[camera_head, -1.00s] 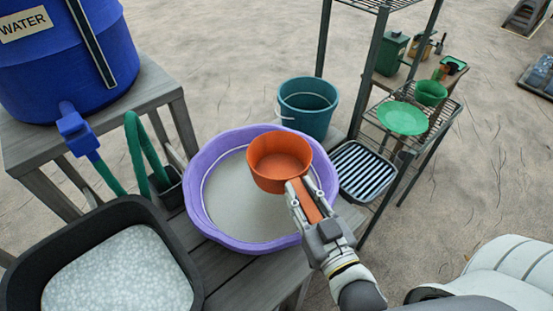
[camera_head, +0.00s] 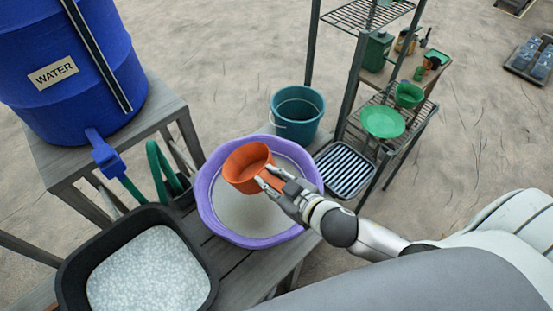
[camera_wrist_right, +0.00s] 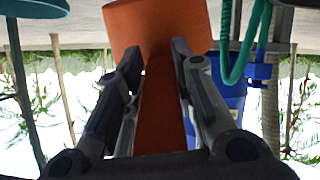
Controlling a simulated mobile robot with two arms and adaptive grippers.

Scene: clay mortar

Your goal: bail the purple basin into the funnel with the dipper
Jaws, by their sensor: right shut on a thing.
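The orange dipper (camera_head: 248,165) is above the purple basin (camera_head: 208,205), over its back-left part. It looks tilted, and its visible inside is bare orange. My right gripper (camera_head: 266,179) is shut on the dipper's handle; the wrist view shows the fingers (camera_wrist_right: 160,85) on both sides of the handle. The basin stands on a grey wooden bench and holds a pale grey liquid. I cannot identify the funnel for sure; a wide green dish-like piece (camera_head: 383,122) sits on the wire rack at the right. My left gripper is not in view.
A blue water barrel (camera_head: 60,100) with a spigot and green hose stands at the left. A black tub (camera_head: 75,285) of pale granular material is in front. A teal bucket (camera_head: 298,112) and a striped tray (camera_head: 345,170) are behind the basin. The metal rack (camera_head: 350,85) has upright posts.

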